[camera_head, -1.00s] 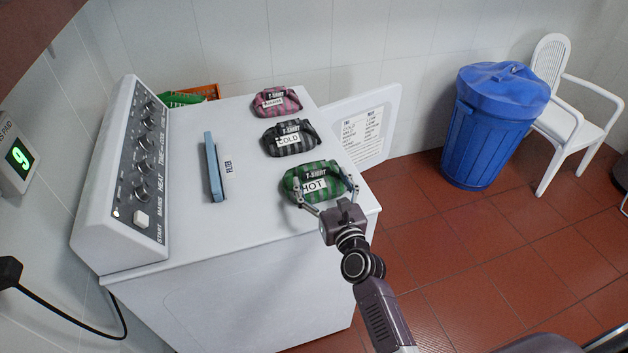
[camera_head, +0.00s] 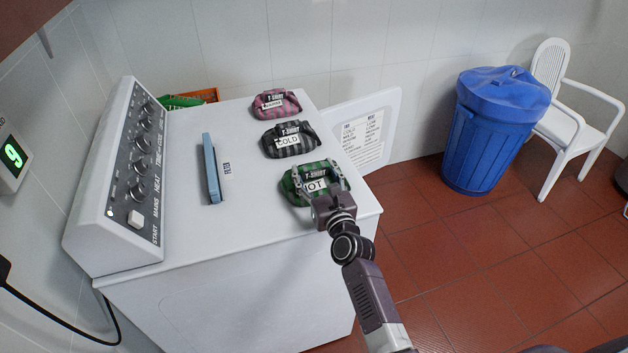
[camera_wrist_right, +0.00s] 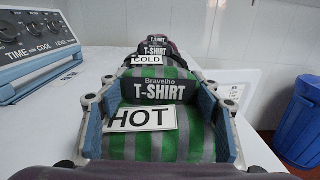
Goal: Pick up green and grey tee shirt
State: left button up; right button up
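The green and grey tee shirt (camera_head: 288,187) is a folded, striped bundle with a "HOT" tag, lying on the front right of the white machine's top. My right gripper (camera_head: 317,168) reaches over it from the front. In the right wrist view the shirt (camera_wrist_right: 150,148) fills the space between the two blue-padded fingers (camera_wrist_right: 158,92), one on each side, and the pads appear to press on it. The shirt still looks to be resting on the top; a small gap underneath could not be seen. My left gripper is not in view.
Behind it on the white machine (camera_head: 230,225) lie a black and grey shirt (camera_head: 290,140) tagged "COLD" and a pink one (camera_head: 276,103). A blue filter piece (camera_head: 212,168) stands upright to the left. A blue bin (camera_head: 495,130) and white chair (camera_head: 570,115) are right, on clear floor.

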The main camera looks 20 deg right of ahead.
jog(key=c, duration=0.8)
jog(key=shift+r, duration=0.15)
